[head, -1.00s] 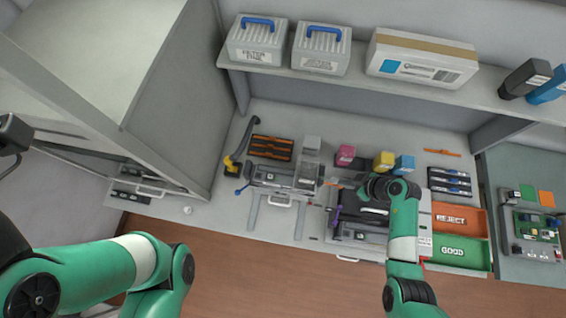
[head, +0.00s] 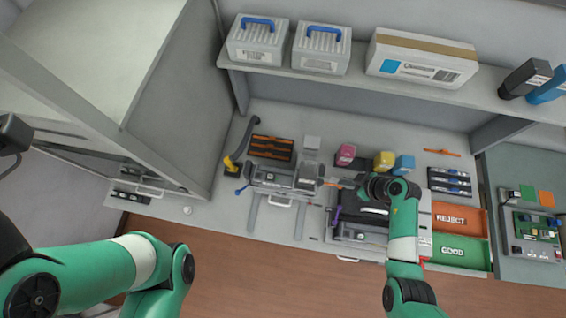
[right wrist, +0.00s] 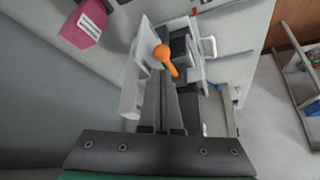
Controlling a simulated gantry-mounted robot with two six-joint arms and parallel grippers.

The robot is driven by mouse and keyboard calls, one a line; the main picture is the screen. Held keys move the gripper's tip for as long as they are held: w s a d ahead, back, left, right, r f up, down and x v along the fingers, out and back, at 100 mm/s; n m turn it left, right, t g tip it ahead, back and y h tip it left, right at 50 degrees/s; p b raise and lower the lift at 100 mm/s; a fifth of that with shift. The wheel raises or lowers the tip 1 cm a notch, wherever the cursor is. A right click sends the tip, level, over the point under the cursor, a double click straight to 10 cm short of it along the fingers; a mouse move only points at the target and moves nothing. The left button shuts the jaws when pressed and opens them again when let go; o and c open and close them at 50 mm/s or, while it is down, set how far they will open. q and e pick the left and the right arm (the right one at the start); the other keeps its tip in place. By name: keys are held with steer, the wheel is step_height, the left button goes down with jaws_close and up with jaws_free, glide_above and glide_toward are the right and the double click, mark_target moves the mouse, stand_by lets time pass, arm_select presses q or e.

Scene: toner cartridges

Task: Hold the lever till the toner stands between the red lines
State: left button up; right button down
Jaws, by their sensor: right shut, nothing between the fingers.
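My right gripper (head: 332,182) reaches in from the right to the station's right side. It is shut with nothing between its fingers, and the fingertips (right wrist: 170,82) are at or very near the lever; contact is unclear. The toner level and red lines are too small to tell. My left arm is at the lower left, its gripper out of view.
Pink (head: 346,154), yellow (head: 384,160) and blue (head: 404,164) cartridges stand behind my right gripper. A red REJECT bin (head: 452,230) and a green GOOD bin (head: 462,260) lie to the right.

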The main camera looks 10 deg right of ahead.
stand_by(0.6)
steer(key=shift+f+b, duration=1.05)
steer(key=shift+f, duration=0.95)
stand_by(5.4)
